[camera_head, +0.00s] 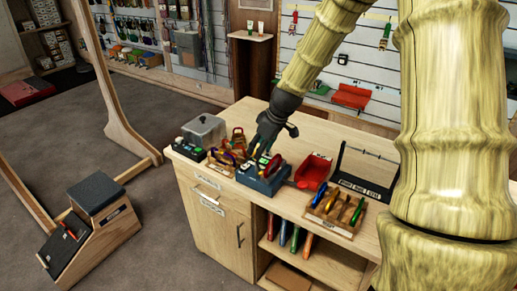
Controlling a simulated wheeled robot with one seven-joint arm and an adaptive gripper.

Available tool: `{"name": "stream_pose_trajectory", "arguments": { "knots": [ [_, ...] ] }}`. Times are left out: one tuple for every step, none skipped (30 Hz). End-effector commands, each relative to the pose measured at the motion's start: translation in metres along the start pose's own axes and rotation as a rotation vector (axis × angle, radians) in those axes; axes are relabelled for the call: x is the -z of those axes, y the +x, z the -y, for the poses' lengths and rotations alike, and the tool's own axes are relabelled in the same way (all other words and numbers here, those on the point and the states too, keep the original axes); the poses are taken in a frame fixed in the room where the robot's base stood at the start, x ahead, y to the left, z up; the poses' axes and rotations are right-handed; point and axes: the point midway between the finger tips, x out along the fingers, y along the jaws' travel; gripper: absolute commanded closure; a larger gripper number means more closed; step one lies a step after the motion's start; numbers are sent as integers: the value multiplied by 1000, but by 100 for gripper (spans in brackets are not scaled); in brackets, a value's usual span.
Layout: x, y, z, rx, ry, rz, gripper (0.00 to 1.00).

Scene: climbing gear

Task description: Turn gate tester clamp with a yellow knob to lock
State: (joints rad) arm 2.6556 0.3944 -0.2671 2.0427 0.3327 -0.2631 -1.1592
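A dark blue box-shaped device (262,184) stands on the wooden workbench near its front edge, with small coloured parts on top. It may be the gate tester, but its label is too small to read. I cannot clearly make out the yellow knob or the clamp's position. My gripper (261,149) is black and points down just above the back of the device, hiding part of its top. Its fingers are small and dark here, so I cannot tell whether they are open, or whether they touch anything.
A red tray (313,171) lies right of the device, with a wooden rack of coloured carabiners (334,208) and a black stand (364,178) further right. A clear bin (204,130) and wooden holders stand left. My arm covers the right of the view.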

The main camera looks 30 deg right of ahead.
Motion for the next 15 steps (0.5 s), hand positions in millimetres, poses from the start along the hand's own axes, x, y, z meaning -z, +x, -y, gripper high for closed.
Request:
{"name": "stream_pose_trajectory", "arguments": {
  "knots": [
    [0,4,0,2,0,1,51],
    [0,6,0,2,0,1,51],
    [0,10,0,2,-1,1,51],
    [0,12,0,2,0,1,51],
    [0,14,0,1,0,1,51],
    [-1,16,0,1,1,0,51],
    [-1,17,0,1,1,0,51],
    [-1,19,0,1,1,0,51],
    [-1,20,0,1,2,0,51],
    [-1,21,0,1,2,0,51],
    [-1,22,0,1,2,0,51],
    [-1,23,0,0,2,0,51],
    [-1,23,0,0,1,0,51],
    [-1,23,0,0,1,0,51],
    [-1,23,0,0,1,0,51]
  ]
}}
